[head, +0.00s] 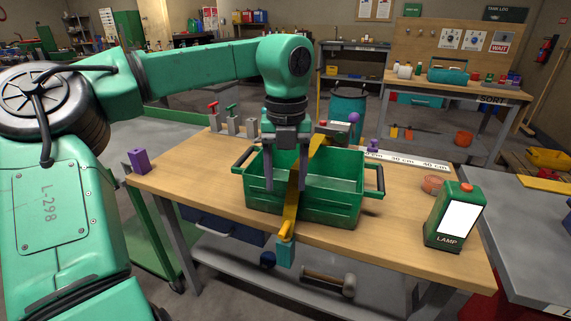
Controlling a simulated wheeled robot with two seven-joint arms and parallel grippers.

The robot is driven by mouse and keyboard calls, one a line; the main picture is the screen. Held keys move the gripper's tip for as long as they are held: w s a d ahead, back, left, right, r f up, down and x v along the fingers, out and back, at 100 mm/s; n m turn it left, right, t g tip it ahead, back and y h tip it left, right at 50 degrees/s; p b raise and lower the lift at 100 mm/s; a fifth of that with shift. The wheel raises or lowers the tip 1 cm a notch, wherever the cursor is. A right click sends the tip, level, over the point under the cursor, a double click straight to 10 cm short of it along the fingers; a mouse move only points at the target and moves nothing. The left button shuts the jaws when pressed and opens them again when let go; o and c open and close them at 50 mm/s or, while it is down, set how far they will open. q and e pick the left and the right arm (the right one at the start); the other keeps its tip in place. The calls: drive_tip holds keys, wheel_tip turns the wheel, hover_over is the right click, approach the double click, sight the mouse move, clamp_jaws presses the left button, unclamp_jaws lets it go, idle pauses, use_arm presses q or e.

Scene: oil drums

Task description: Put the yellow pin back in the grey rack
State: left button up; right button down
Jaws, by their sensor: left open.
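My left gripper (287,172) points down over the green crate (333,209), open, its two fingers apart. A long yellow bar (291,212) slants across the crate between or behind the fingers; I cannot tell whether they touch it. A teal block (285,251) is at the bar's near end, in front of the table edge. The grey rack (233,126) stands at the back left of the table, with a red T-handled pin (213,107) and a green one (231,108). Its right post shows no pin. I cannot make out a separate yellow pin; the crate's inside is partly hidden. My right gripper is out of view.
A white ruler strip (410,160) lies along the back.

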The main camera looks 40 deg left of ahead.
sight(286, 224)
use_arm(q)
drive_tip(key=f+b, duration=0.1)
drive_tip(key=f, duration=0.5)
drive_tip(key=f+b, duration=0.1)
drive_tip(key=f, duration=0.6)
drive_tip(key=shift+s+d+f, duration=0.2)
drive_tip(key=shift+f, duration=0.1)
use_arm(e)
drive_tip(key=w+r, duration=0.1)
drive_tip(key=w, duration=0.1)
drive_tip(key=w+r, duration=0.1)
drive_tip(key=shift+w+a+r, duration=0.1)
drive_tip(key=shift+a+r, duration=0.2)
use_arm(q)
clamp_jaws()
